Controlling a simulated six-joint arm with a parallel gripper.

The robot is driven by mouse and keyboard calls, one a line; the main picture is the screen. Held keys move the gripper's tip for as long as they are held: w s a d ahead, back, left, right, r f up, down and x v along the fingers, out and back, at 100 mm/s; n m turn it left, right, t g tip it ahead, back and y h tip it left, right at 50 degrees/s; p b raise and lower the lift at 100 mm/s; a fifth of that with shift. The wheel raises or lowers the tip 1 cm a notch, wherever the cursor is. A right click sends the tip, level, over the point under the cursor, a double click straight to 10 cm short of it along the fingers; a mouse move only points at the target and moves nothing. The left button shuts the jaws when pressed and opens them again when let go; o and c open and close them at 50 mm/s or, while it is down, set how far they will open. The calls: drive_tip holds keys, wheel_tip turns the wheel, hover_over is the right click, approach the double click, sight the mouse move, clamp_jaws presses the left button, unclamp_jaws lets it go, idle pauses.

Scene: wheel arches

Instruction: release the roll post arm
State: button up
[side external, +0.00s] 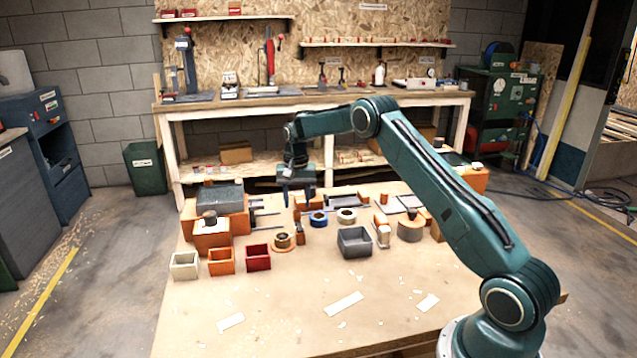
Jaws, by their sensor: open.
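My gripper (297,203) hangs from the arm over the back middle of the work table, pointing down, with its two fingers apart. A small orange and dark upright piece (300,234) stands below it on the table. A blue-rimmed roll (318,219) and a pale roll (347,215) lie just to its right. I cannot tell for certain which piece is the roll post arm, nor whether anything touches the fingers; the parts are small and partly hidden behind my gripper.
White (185,265), orange (221,261) and red (258,257) bins line the left front. A grey bin (354,242) stands in the middle. Orange blocks with dark tops (212,236) stand at left. The table's front (290,315) holds only flat scraps.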

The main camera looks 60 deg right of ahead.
sight(298, 210)
wheel_tip(298, 210, up, 10)
drive_tip(key=shift+r, duration=0.25)
idle(0.5)
drive_tip(key=s+a+r+n+t, duration=0.3)
drive_tip(key=s+a+r+n, duration=0.2)
drive_tip(key=s+a+r, duration=1.1)
drive_tip(key=s+a+f+n+t, duration=0.1)
drive_tip(key=s+a+n, duration=0.1)
drive_tip(key=s, duration=0.5)
drive_tip(key=s+a+f+n, duration=0.2)
drive_tip(key=s+a, duration=0.1)
drive_tip(key=s, duration=0.5)
drive_tip(key=s+a+f+n+t, duration=0.1)
drive_tip(key=s+a+n, duration=0.1)
drive_tip(key=s, duration=0.6)
drive_tip(key=shift+a+f+t, duration=0.3)
drive_tip(key=shift+a+f, duration=0.1)
drive_tip(key=shift+a, duration=0.2)
